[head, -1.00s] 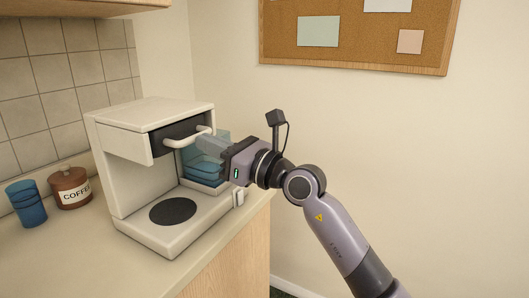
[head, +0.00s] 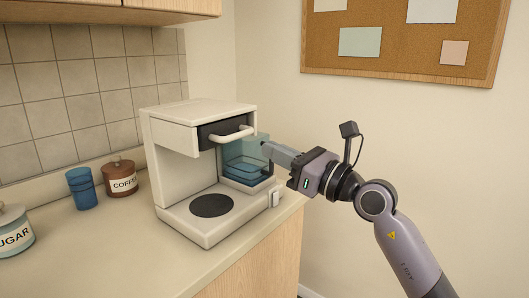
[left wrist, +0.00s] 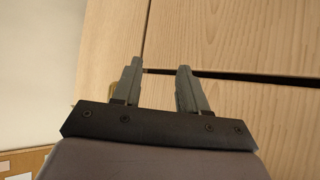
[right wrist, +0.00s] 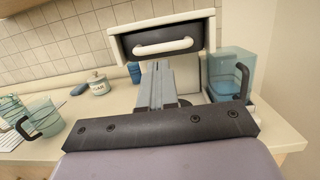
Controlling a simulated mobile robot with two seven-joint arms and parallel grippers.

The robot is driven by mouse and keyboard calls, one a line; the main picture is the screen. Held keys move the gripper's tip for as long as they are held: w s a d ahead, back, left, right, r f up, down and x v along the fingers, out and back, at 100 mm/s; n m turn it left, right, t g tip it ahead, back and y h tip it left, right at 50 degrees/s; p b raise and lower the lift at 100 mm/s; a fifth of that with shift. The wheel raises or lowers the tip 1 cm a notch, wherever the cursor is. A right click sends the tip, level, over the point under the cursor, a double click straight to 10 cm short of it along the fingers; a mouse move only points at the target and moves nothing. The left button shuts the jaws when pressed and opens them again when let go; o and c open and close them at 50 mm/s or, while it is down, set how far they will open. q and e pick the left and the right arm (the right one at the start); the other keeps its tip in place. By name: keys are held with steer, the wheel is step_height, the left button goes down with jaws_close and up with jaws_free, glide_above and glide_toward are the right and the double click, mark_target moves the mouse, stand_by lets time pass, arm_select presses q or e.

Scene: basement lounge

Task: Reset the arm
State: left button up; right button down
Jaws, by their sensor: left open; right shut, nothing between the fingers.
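My right gripper (head: 266,148) is shut and empty, to the right of the white coffee machine (head: 172,158) and clear of its white handle (head: 232,134). The handle is on the dark front (head: 215,132) of the machine's upper part. In the right wrist view the shut fingers (right wrist: 160,68) point at the machine, just below the handle (right wrist: 163,47). My left gripper (left wrist: 158,68) is open and empty in front of pale wooden panels (left wrist: 230,45). The left arm is out of the head view.
A blue clear tank (head: 246,160) is at the machine's right side. A blue cup (head: 81,188), a brown coffee jar (head: 119,178) and a sugar jar (head: 12,232) stand on the counter (head: 110,240). A glass jug (right wrist: 38,118) shows in the right wrist view. A corkboard (head: 390,45) hangs behind.

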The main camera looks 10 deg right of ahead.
steer(key=b+v, duration=0.1)
steer(key=v, duration=0.7)
steer(key=shift+f, duration=0.2)
